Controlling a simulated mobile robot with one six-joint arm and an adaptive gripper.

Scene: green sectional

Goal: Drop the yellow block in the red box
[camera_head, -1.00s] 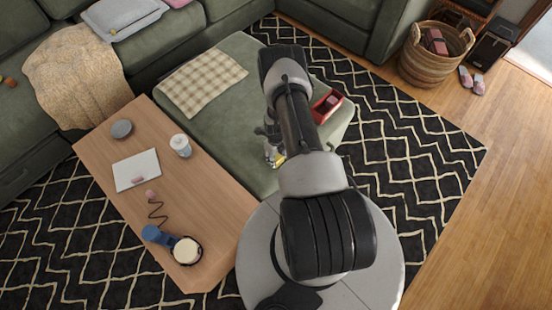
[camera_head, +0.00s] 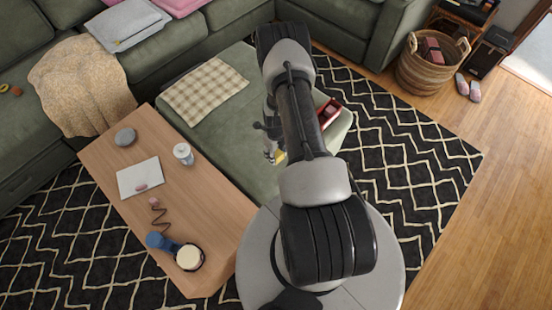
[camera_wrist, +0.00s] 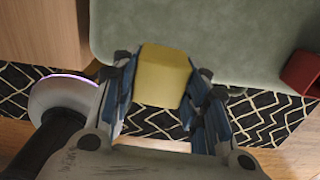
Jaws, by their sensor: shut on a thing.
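The yellow block (camera_wrist: 162,75) is held between the two fingers of my gripper (camera_wrist: 160,95) in the wrist view. In the head view my gripper (camera_head: 271,150) is mostly hidden behind my arm, and a bit of the yellow block (camera_head: 280,157) shows beside it. The red box (camera_head: 328,111) sits on the green ottoman (camera_head: 265,75), to the right of my gripper and partly covered by my arm. Its corner also shows at the right edge of the wrist view (camera_wrist: 302,72). The block is apart from the box.
A wooden coffee table (camera_head: 205,215) stands left of the ottoman, with a lidded cup (camera_head: 183,153), a white notebook (camera_head: 139,178) and a blue item (camera_head: 163,242). A checked cloth (camera_head: 205,90) lies on the ottoman. A wicker basket (camera_head: 428,75) stands at the back right.

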